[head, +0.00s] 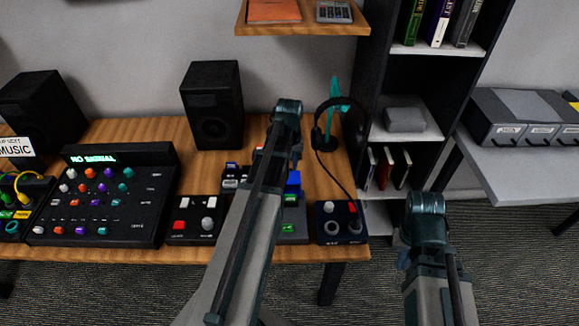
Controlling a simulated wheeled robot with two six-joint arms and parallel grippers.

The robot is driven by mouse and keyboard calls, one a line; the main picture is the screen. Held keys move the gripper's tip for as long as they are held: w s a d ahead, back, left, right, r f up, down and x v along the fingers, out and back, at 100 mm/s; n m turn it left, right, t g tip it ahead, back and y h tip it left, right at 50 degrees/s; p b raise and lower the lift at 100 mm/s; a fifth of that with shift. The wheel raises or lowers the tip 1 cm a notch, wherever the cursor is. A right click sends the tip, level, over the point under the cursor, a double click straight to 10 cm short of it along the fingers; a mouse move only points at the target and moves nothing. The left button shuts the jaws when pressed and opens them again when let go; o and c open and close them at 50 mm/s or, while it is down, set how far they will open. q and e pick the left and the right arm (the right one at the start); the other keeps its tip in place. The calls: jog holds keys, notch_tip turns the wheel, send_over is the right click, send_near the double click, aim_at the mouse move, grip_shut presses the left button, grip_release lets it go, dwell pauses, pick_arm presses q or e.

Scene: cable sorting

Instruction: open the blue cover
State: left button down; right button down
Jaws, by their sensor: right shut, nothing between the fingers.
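A blue piece (293,180), which looks like the blue cover, is at the back of a small grey device (297,213) with a green button on the wooden desk. My left arm crosses in front of this device and hides its left side. I cannot tell how far the cover is raised. My right arm is folded off the desk's right end. Only a small part of my right gripper (403,259) shows beside that arm; it is shut and empty, well apart from the blue cover.
A dark blue box (340,222) with knobs stands right of the grey device. A black button box (194,219) and a mixer (103,196) are to the left. Headphones on a stand (322,133) and a speaker (213,105) are behind. A shelf overhangs the desk's back.

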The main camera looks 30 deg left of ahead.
aim_at(290, 173)
dwell(0.6)
pick_arm(q)
jog(key=shift+s+d+r+t+p, duration=0.25)
jog(key=shift+s+r+t+p, duration=0.05)
jog(key=shift+s+r+p, duration=0.1)
jog(key=shift+s+d+r+y+p, duration=0.15)
jog(key=shift+s+r+y+p, duration=0.15)
jog(key=shift+r+p, duration=0.15)
jog(key=shift+w+f, duration=0.1)
jog(key=c, duration=0.7)
grip_release()
jog(key=shift+c, duration=0.2)
notch_tip(290, 173, up, 14)
jog(key=s+p, duration=0.1)
jog(key=p, duration=1.2)
jog(key=shift+d, duration=0.35)
